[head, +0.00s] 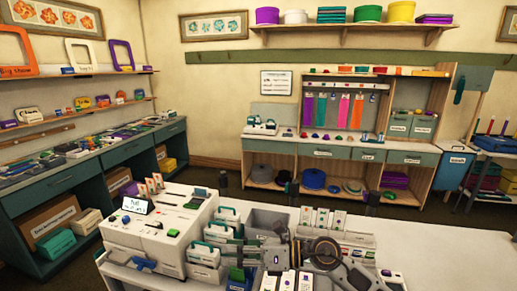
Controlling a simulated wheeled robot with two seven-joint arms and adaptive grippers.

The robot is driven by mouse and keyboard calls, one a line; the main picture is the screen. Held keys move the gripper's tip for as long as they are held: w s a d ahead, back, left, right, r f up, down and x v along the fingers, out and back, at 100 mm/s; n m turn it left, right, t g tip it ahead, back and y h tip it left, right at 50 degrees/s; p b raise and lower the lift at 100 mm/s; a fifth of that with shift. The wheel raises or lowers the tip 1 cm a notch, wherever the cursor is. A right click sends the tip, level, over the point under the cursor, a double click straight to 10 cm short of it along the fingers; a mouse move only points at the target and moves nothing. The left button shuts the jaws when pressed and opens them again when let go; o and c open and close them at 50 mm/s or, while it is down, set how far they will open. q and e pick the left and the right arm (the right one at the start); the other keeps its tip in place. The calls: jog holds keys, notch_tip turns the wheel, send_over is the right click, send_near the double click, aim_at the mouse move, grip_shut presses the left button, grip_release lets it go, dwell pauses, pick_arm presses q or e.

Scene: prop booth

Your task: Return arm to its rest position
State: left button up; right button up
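My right arm comes in from the bottom right, with a large round dark joint.
Bins with green handles and white cards (318,216) crowd the table around my arms. The table's right part is clear. Green cabinets (60,185) line the left wall. A wooden shelf unit (340,152) stands at the back, with open floor between.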

notch_tip(320, 180, up, 7)
jog(key=w+d+m+t+y, duration=0.2)
jog(key=m+t+y, duration=0.1)
jog(key=m+t, duration=0.45)
jog(key=w+d+m+t+h, duration=0.5)
jog(key=d+m+t+h, duration=0.4)
jog(key=m, duration=0.6)
jog(key=s+d+f+m+g+h, duration=0.35)
jog(key=d+f+m+h, duration=0.75)
jog(key=d+f+m, duration=0.4)
jog(key=s+d+f+m+g, duration=0.2)
jog(key=s+f+m+g, duration=0.5)
jog(key=s+f+g, duration=0.85)
jog(key=s+f+t, duration=0.1)
jog(key=s+f, duration=0.2)
jog(key=f, duration=0.8)
jog(key=s+f+t, duration=0.1)
jog(key=s+f, duration=0.1)
jog(key=f, duration=1)
jog(key=s+f+t, duration=0.1)
jog(key=s+f, duration=0.2)
jog(key=f, duration=0.8)
jog(key=s+d+f, duration=0.2)
jog(key=s+f, duration=0.8)
jog(key=s, duration=0.1)
jog(key=s+d+f+g, duration=0.1)
jog(key=s+d+f, duration=0.1)
jog(key=s+f, duration=0.8)
jog(key=shift+s+d, duration=0.25)
jog(key=shift+s, duration=0.2)
